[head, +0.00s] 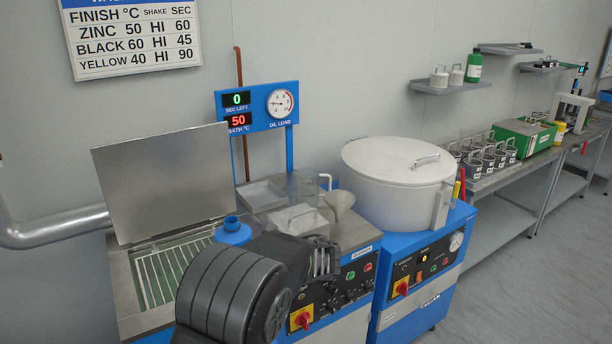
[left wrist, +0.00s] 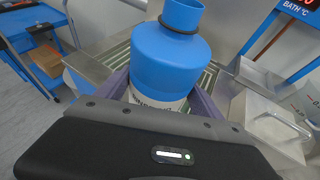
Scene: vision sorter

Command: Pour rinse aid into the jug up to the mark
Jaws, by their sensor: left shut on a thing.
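A blue bottle (head: 233,232) with a narrow neck stands out above my left arm in the head view. In the left wrist view the bottle (left wrist: 172,55) has a dark ring at the neck and a white label, partly hidden. My left gripper (left wrist: 162,88) is shut on it, one finger on each side. In the head view my own arm hides the fingers and the bottle's lower part. A clear jug (head: 303,186) with a handle stands on the machine top, right of the bottle and apart from it. My right gripper is not in view.

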